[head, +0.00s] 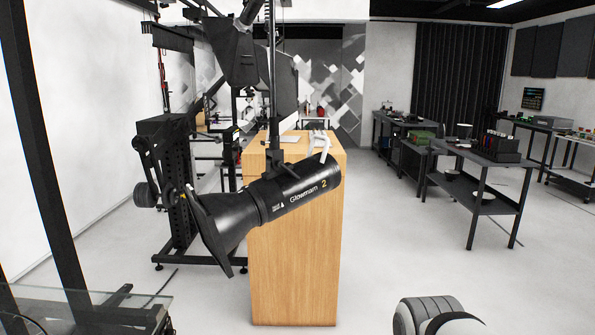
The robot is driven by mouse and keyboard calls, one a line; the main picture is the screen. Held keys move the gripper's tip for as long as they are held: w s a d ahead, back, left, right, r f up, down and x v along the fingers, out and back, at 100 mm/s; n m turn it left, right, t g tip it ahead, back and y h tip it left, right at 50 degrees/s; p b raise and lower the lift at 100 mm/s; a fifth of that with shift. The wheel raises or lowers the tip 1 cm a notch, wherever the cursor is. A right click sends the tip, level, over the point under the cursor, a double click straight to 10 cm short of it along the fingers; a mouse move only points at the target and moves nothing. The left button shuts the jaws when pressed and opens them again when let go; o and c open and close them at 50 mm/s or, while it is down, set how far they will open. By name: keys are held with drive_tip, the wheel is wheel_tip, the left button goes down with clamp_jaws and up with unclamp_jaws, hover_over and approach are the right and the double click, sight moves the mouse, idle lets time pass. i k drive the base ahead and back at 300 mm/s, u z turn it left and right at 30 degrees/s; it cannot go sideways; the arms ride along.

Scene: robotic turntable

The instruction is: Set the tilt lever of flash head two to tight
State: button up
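Flash head two (290,198) is a black cylinder marked "Glowmam 2" in the middle of the head view. It hangs from a dark vertical pole (272,90), tilted with its flared front end (215,235) down to the left and its rear up to the right. A dark bracket (282,163) joins it to the pole. The tilt lever cannot be told apart from the dark bracket, so its setting cannot be read. No gripper fingers can be made out; a rounded grey and white part at the bottom right seems to be mine.
A wooden cabinet (293,285) stands right behind the flash head. A pale object (321,142) shows at its top. Another black lamp (232,50) hangs above left. A black stand (170,190) is at left. Dark tables (478,152) stand at right, with clear floor before them.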

sight(280, 162)
drive_tip(key=z, duration=0.05)
drive_tip(key=i, duration=0.95)
drive_tip(key=u, duration=0.05)
